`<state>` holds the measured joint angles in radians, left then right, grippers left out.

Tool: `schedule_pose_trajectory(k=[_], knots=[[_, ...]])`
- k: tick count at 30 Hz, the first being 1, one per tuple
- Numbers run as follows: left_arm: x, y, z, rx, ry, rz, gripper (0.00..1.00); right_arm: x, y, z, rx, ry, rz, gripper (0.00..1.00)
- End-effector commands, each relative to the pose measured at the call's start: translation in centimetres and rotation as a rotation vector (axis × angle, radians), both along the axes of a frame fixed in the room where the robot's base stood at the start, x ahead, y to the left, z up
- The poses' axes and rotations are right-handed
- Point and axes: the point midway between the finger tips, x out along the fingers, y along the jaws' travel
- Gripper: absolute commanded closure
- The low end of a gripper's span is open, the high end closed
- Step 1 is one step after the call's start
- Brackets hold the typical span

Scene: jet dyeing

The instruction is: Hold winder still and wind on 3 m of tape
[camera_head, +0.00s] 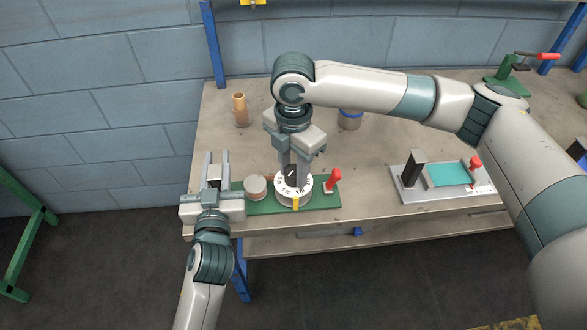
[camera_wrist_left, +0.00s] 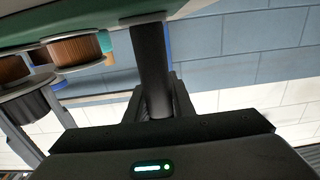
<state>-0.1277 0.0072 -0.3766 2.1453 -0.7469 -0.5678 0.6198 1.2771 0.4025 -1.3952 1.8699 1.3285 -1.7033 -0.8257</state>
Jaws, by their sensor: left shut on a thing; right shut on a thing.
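The winder is a green board (camera_head: 322,198) at the table's front left edge. It carries a round grey spool (camera_head: 256,188), a white numbered dial (camera_head: 283,199) with a yellow marker (camera_head: 296,203), and a red handle (camera_head: 334,178). My right gripper (camera_head: 291,174) comes down from above, shut on the dark knob at the dial's centre. My left gripper (camera_head: 216,160) is at the board's left end, shut on a dark bar (camera_wrist_left: 148,50) that shows in the left wrist view. That view also shows the board's green edge (camera_wrist_left: 105,12). The tape cannot be told apart.
A brown cone (camera_head: 240,110) and a blue-banded jar (camera_head: 349,120) stand behind the winder. A device with a teal plate (camera_head: 448,175) and red knob lies to the right. A green clamp with red handle (camera_head: 547,56) is at the far right. Table between them is bare.

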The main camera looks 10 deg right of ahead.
Motion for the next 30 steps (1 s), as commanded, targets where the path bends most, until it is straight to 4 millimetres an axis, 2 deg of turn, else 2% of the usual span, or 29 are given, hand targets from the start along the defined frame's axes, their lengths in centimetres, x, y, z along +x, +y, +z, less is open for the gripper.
schedule_pose_trajectory(k=[30], knots=[[-0.03,-0.09,-0.03,0.000,0.001,-0.002,1.00,0.03,0.12,0.05,0.004,0.001,-0.963,0.91]])
